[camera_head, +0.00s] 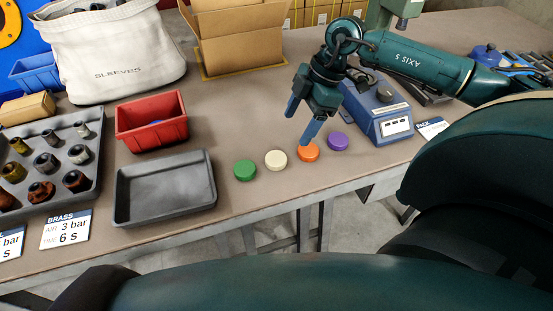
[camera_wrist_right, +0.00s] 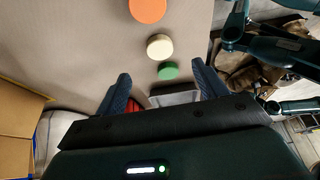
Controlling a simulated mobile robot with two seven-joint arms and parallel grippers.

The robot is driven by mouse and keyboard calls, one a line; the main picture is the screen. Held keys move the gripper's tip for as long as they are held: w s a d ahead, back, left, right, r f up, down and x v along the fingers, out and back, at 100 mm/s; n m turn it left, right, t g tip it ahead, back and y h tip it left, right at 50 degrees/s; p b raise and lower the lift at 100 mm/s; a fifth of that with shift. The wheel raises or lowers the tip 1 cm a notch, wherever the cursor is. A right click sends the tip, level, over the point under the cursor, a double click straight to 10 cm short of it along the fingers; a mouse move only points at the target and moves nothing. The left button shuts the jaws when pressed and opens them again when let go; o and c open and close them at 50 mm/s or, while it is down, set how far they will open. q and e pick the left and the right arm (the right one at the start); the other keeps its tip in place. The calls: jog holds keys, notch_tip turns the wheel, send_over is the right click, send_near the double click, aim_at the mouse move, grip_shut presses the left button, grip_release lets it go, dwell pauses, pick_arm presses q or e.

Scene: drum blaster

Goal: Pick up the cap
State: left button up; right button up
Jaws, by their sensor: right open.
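Round caps stand in a slanted row near the table's front edge in the head view: green (camera_head: 245,170), cream (camera_head: 276,160), orange (camera_head: 308,152) and purple (camera_head: 338,141). My right gripper (camera_head: 301,119) is open and empty, pointing down above the row. One fingertip overlaps the orange cap in the picture; whether it touches is not clear. In the right wrist view, the green cap (camera_wrist_right: 168,70) shows between the fingers of my right gripper (camera_wrist_right: 161,71), with the cream cap (camera_wrist_right: 159,47) and orange cap (camera_wrist_right: 148,9) beyond. My left gripper is not visible.
An empty grey tray (camera_head: 166,188) and a red bin (camera_head: 151,121) stand left of the caps. A blue device (camera_head: 377,108) stands close behind the purple cap. A cardboard box (camera_head: 240,39) and white bag (camera_head: 113,54) are farther back. The table edge is just in front.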

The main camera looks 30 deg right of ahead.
aim_at(278, 158)
jog(key=x, duration=1)
jog(key=shift+w+a, duration=0.15)
jog(key=shift+a, duration=0.1)
jog(key=shift+c, duration=0.4)
jog(key=c, duration=0.9)
